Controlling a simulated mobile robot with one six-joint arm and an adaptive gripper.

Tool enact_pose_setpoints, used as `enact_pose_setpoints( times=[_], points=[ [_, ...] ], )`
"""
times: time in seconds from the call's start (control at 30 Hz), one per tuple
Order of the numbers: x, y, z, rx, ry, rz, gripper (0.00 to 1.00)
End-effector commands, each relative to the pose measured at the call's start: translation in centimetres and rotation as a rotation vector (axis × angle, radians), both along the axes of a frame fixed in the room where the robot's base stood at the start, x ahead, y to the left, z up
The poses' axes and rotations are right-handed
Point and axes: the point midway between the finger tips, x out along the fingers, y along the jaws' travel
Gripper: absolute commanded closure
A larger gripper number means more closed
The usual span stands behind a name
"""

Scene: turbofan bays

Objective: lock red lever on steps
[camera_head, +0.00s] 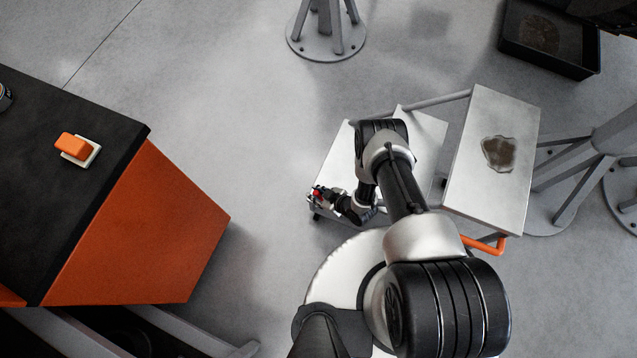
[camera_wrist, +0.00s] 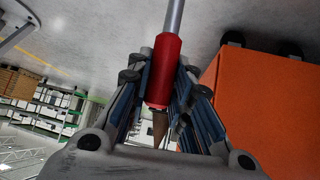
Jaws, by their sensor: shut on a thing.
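The red lever (camera_wrist: 163,72) shows in the wrist view as a red grip on a grey metal rod. My gripper (camera_wrist: 160,95) is shut around the red grip, with a finger on each side of it. In the head view only a small red part of the lever (camera_head: 317,191) shows, at the left edge of the steps (camera_head: 334,167). My gripper (camera_head: 328,197) is there beside the lower step. My arm hides part of the steps. The upper step (camera_head: 487,118) carries a brown stain. The lever's lower end and any catch are hidden.
An orange cabinet (camera_head: 147,230) with a black top stands at the left, and its orange side (camera_wrist: 262,105) shows in the wrist view. A black tray (camera_head: 548,40) lies at the top right. A grey stand (camera_head: 326,30) is at the top. Floor between cabinet and steps is clear.

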Motion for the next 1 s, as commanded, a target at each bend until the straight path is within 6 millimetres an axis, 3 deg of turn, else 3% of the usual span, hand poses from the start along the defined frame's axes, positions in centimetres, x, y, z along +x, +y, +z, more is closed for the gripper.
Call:
enact_pose_setpoints(
  times=[0.33,0.87,0.9,1.0],
  points=[
    [-0.5,-1.9,0.2,0.128,-0.043,-0.003,1.00],
    [-0.7,-2.1,0.4,0.147,-0.050,0.001,1.00],
    [-0.6,-2.1,0.4,0.147,-0.050,0.001,0.78],
    [-0.6,-2.1,0.4,0.147,-0.050,0.001,0.71]
  ],
)
